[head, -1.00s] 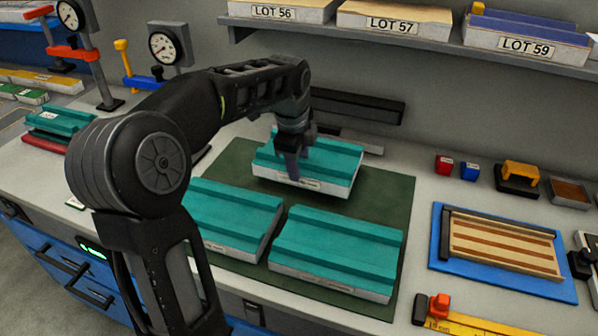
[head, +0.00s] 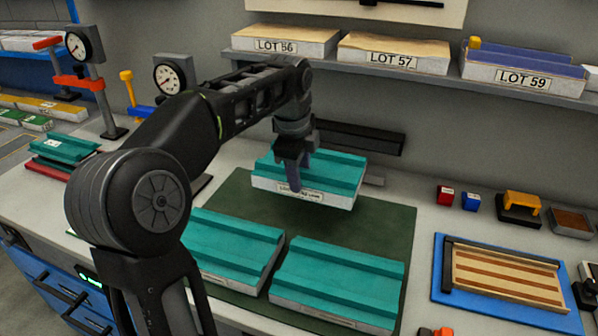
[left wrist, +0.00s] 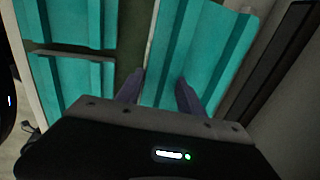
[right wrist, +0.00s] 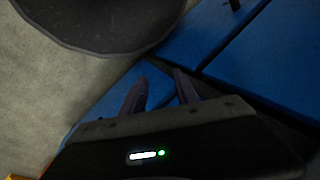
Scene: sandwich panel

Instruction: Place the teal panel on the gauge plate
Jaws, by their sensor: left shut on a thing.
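My left gripper (head: 293,180) is shut on one teal panel (head: 335,172), which has a pale labelled front edge, and holds it above the dark green mat (head: 385,222). The held panel also shows between the fingers in the left wrist view (left wrist: 190,50). Two similar teal panels lie on the mat's front part, one at left (head: 232,245) and one at right (head: 338,283). Dial gauges (head: 170,76) on stands are at the back left; a plate beneath them is largely hidden by my arm. My right gripper (right wrist: 158,78) is empty, its fingers apart, near blue drawer fronts.
A shelf with lot boxes (head: 392,52) runs along the wall above. A dark bar (head: 360,137) is on the wall behind the held panel. A blue tray with a striped wooden panel (head: 440,275) lies at right. Another teal panel (head: 62,148) sits on a stack at left.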

